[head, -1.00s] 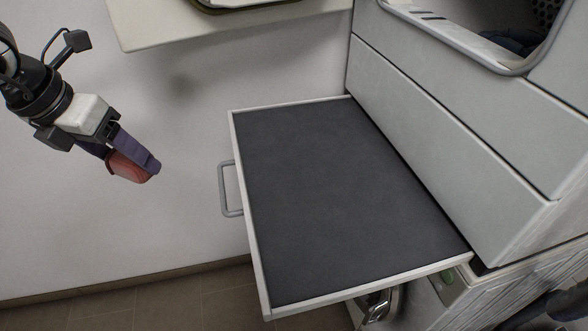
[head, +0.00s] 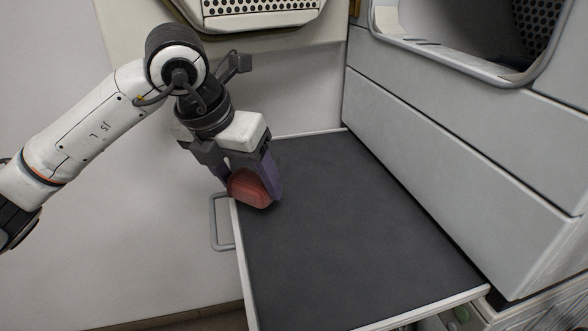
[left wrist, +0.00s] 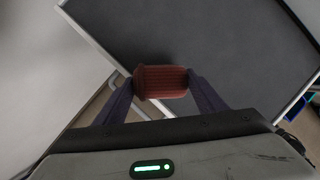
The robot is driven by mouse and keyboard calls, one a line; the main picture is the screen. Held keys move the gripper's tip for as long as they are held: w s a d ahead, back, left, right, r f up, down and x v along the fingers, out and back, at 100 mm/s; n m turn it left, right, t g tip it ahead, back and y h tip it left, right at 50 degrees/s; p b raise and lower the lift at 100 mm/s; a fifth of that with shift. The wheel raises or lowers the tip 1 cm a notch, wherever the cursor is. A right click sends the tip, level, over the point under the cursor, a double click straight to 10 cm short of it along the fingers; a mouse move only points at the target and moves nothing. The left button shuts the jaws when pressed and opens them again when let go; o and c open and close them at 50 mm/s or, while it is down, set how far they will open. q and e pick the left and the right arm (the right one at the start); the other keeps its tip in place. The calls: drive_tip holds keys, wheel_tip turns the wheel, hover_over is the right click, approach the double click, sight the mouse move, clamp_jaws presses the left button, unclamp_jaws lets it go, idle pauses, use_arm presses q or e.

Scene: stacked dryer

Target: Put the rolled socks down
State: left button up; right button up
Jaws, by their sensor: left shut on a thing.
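The rolled socks (head: 250,188) are a red ribbed bundle, held between the purple fingers of my left gripper (head: 254,186). In the head view they are over the left edge of the pull-out shelf (head: 350,230), a dark grey surface with a pale rim. I cannot tell whether the socks touch the shelf. In the left wrist view the socks (left wrist: 163,82) sit between both fingertips (left wrist: 160,85), over the shelf's edge (left wrist: 107,62). My right gripper is not in view.
The shelf is otherwise bare, with free room to the right and front. A grey handle (head: 220,222) sticks out from its left side. The grey machine front (head: 450,150) rises on the right, with an open drum (head: 470,30) above. A perforated panel (head: 260,10) is at the top.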

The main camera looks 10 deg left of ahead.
use_arm(q)
drive_tip(key=w+d, duration=0.1)
drive_tip(key=w, duration=0.2)
drive_tip(key=w+d+p, duration=0.1)
drive_tip(key=w, duration=0.3)
drive_tip(key=w+d, duration=0.1)
drive_tip(key=w, duration=0.3)
drive_tip(key=shift+d, duration=0.25)
drive_tip(key=shift+w+f, duration=0.1)
drive_tip(key=shift+f, duration=1.65)
drive_tip(key=shift+f, duration=0.15)
drive_tip(key=o, duration=1)
drive_tip(key=shift+o, duration=0.2)
drive_tip(key=shift+r, duration=0.5)
drive_tip(key=v, duration=1.1)
